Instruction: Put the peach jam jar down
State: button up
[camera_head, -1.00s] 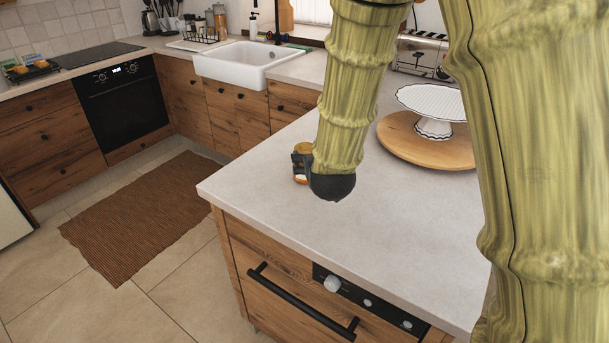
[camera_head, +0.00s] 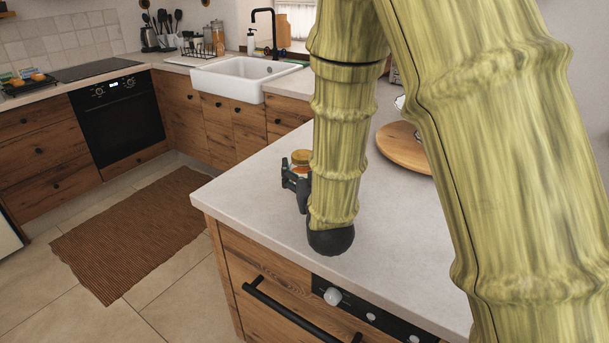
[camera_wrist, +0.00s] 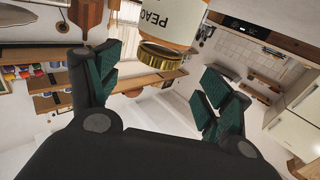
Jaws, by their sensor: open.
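The peach jam jar (camera_head: 302,158) stands upright on the pale worktop (camera_head: 258,205), with its gold lid showing and its lower part mostly hidden by my gripper and arm. In the wrist view the jar (camera_wrist: 168,22) appears upside down, with a white label reading "PEAC" and a gold lid. My gripper (camera_head: 297,184) is open on the near side of the jar. In the wrist view its green-padded fingers (camera_wrist: 158,85) are spread wide, and the jar is beyond their tips with clear gaps on both sides.
A white sink (camera_head: 240,80) is at the back. The worktop left of and in front of the jar is clear.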

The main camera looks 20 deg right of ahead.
aim_at(303, 154)
jog(key=shift+w+d+p, duration=0.2)
jog(key=shift+w, duration=0.9)
jog(key=shift+w+d+p, duration=0.15)
jog(key=shift+w+p, duration=0.1)
jog(key=shift+w, duration=0.85)
jog(key=shift+w+d+p, duration=0.2)
jog(key=shift+w, duration=0.9)
grip_shut()
